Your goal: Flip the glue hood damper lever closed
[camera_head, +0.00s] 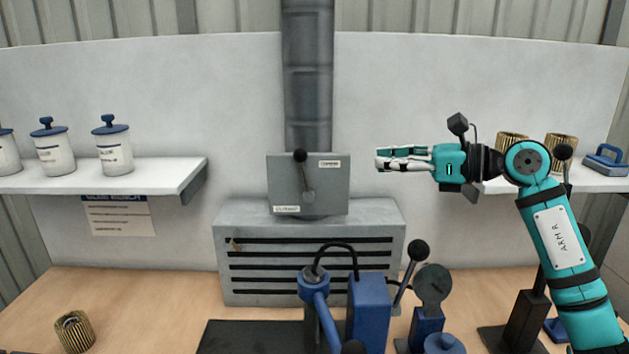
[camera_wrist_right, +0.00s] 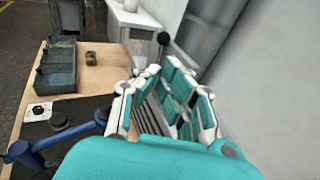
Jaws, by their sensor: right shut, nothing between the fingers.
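The damper lever (camera_head: 305,176) is on a grey plate (camera_head: 333,190) in front of the round duct. It stands nearly upright, its black ball knob (camera_head: 300,156) at the top and its pivot lower on the plate. The plate bears two small labels, too small to read surely. My right gripper (camera_head: 379,160) is shut and empty, pointing left, to the right of the plate and apart from the lever in the picture. In the right wrist view its fingers (camera_wrist_right: 165,95) fill the middle, and a black ball (camera_wrist_right: 163,38) shows just beyond them. My left gripper is out of view.
Below the plate is a grey slatted hood (camera_head: 228,270). A blue press device (camera_head: 369,310) with a black-knobbed lever (camera_head: 417,250) stands in front. Lidded white jars (camera_head: 114,150) stand on the left shelf (camera_head: 150,172). A pleated cartridge (camera_head: 75,331) lies on the bench at left.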

